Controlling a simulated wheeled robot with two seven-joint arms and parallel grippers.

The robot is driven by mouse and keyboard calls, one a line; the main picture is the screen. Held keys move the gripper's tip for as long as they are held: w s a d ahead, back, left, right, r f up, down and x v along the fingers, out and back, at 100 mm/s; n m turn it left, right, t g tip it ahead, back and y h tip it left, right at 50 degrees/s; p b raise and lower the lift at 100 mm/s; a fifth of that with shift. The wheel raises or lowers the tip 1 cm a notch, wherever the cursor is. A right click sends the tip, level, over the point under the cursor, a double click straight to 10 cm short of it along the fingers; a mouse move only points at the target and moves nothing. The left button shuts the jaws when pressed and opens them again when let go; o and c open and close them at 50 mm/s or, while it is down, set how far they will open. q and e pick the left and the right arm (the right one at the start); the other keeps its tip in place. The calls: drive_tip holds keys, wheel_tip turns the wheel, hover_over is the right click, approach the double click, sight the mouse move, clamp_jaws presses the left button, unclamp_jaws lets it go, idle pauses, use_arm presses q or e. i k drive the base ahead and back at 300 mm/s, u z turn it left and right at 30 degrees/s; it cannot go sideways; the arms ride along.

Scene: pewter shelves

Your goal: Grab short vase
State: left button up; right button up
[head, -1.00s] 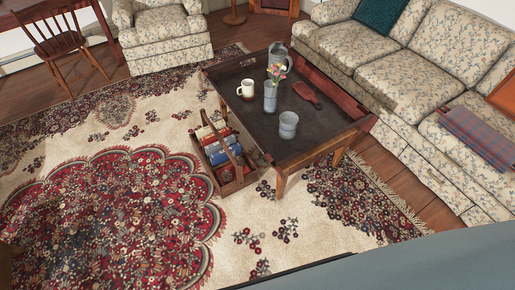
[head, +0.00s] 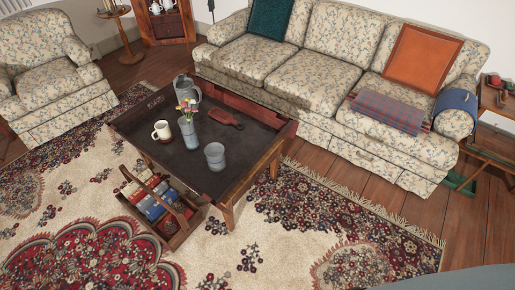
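A short grey vase (head: 215,157) stands upright and empty of flowers on the near part of the dark-topped coffee table (head: 203,180). A taller grey vase with flowers (head: 188,133) stands just behind it to the left. A white mug (head: 162,132) is left of the taller vase, and a grey pitcher (head: 184,88) stands at the back. A reddish-brown paddle-shaped item (head: 225,118) lies to the right of the taller vase. Neither of my grippers is in view.
A wooden carrier of books (head: 160,207) sits on the rug against the table's near left side. A floral sofa (head: 310,75) runs behind the table, and an armchair (head: 50,75) is at the left. The rug (head: 290,235) in front is open.

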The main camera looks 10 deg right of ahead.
sight(215, 156)
drive_tip(key=z, duration=0.4)
drive_tip(key=i, duration=0.75)
drive_tip(key=u, duration=0.55)
drive_tip(key=i, duration=0.6)
drive_tip(key=u, duration=0.55)
